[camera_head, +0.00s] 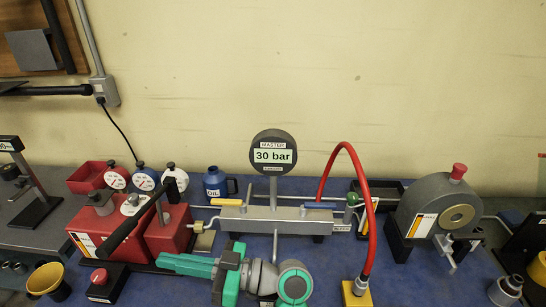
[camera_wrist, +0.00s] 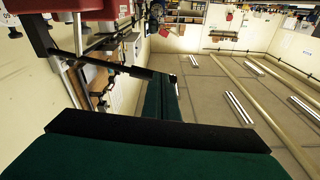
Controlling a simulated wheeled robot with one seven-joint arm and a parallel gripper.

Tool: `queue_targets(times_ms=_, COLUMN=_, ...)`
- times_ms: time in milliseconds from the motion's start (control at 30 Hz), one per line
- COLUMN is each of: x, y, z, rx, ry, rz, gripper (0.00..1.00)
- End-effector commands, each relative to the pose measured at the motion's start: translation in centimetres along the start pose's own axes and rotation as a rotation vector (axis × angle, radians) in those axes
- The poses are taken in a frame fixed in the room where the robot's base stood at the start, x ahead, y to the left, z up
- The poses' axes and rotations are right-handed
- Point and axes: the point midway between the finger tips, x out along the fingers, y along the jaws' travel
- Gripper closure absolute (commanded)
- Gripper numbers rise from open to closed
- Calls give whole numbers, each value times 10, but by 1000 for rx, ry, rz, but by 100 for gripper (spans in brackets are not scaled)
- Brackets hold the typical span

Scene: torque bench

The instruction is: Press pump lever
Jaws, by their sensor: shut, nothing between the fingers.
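The red pump (camera_head: 168,238) stands on the bench at the left of the head view. Its black lever (camera_head: 122,232) slants from upper right down to a thick grip at lower left. My gripper (camera_head: 165,262) is shut and empty. Its green fingers point left, in front of the pump and to the right of the lever's grip. I cannot tell whether they touch anything. In the wrist view, the green fingers (camera_wrist: 160,100) fill the lower middle, and a black bar (camera_wrist: 125,70), probably the lever, runs just beyond them, beside a red body.
A gauge (camera_head: 273,155) reading 30 bar stands on a grey manifold (camera_head: 262,220). A red hose (camera_head: 372,230) arches to a yellow block (camera_head: 357,293). A red button box (camera_head: 104,283) and yellow cup (camera_head: 47,281) are at front left.

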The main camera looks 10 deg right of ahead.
Motion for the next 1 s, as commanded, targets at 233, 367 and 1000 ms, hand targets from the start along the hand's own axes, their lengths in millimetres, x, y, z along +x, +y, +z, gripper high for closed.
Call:
queue_targets(times_ms=233, x=1, y=0, z=0, rx=0, ry=0, rz=-2, gripper=100)
queue_targets(times_ms=367, x=0, y=0, z=0, rx=0, ry=1, rz=0, gripper=100)
queue_targets(times_ms=1000, x=-5, y=7, z=-52, rx=120, ry=391, rz=42, gripper=100)
